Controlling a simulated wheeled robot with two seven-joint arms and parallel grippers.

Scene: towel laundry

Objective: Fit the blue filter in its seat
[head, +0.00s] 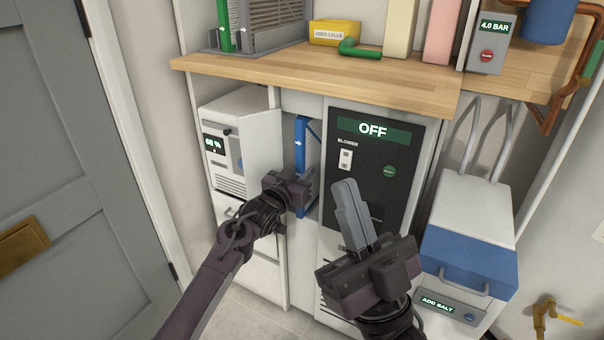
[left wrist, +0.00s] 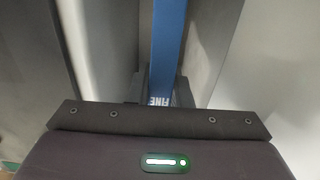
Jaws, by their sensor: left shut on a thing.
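The blue filter (head: 301,150) is a thin upright panel with a blue frame and a white arrow. It stands in a narrow opening under the wooden counter, between the white unit on the left and the dark blower panel. In the left wrist view the blue filter (left wrist: 168,45) shows edge-on with the letters "FINE". My left gripper (head: 304,188) is shut on its front edge, low down. How deep the filter sits is hidden. My right gripper (head: 351,205) is in front of the blower panel, with its fingers together and nothing visible between them.
The blower panel (head: 371,163) reads "OFF". The white unit (head: 217,150) with a "68 %" display stands left of the opening. The wooden counter (head: 330,80) overhangs above. A white and blue salt bin (head: 468,250) stands at the right.

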